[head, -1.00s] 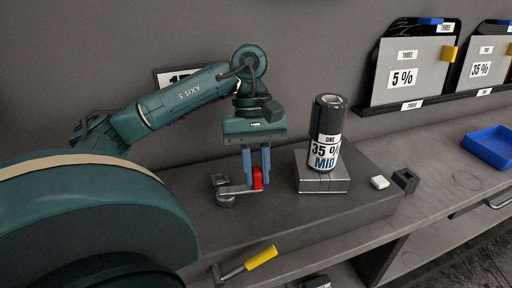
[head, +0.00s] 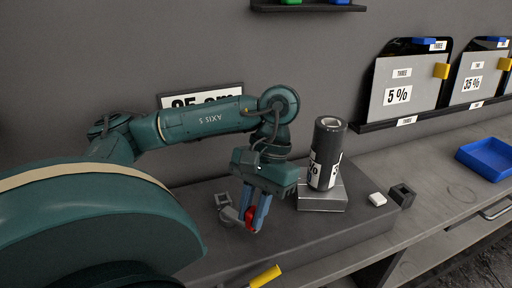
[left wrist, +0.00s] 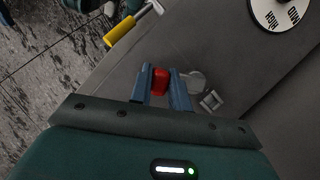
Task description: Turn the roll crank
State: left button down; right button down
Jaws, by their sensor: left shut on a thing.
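The roll crank (head: 228,213) is a grey arm with a red handle (head: 250,216) on the dark bench block, left of the film roll. My left gripper (head: 255,218) is shut on the red handle, its blue fingers on either side of it. The left wrist view shows the red handle (left wrist: 160,80) between the fingers and the grey crank hub (left wrist: 193,82) to the right. The dark film roll (head: 325,153) stands upright on a metal block (head: 322,197), its label partly turned away. My right gripper is not in view.
A yellow-handled tool (head: 265,277) lies at the front edge, left of centre. A white block (head: 377,199) and a dark square holder (head: 402,195) sit right of the roll. A blue tray (head: 487,157) is at the far right. Sample panels (head: 406,85) stand against the wall.

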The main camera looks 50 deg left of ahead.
pick_arm(q)
jog(key=shift+s+m, duration=0.25)
jog(key=shift+m, duration=0.25)
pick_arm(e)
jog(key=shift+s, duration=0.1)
pick_arm(q)
jog(key=c, duration=1.3)
grip_release()
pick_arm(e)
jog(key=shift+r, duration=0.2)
pick_arm(q)
jog(key=shift+w+r+p, duration=0.2)
jog(key=shift+r+p, duration=0.3)
jog(key=shift+r, duration=0.05)
jog(key=p+v, duration=0.3)
jog(key=v, duration=0.3)
jog(key=p+v, duration=0.3)
jog(key=v, duration=0.3)
jog(key=shift+d, duration=0.2)
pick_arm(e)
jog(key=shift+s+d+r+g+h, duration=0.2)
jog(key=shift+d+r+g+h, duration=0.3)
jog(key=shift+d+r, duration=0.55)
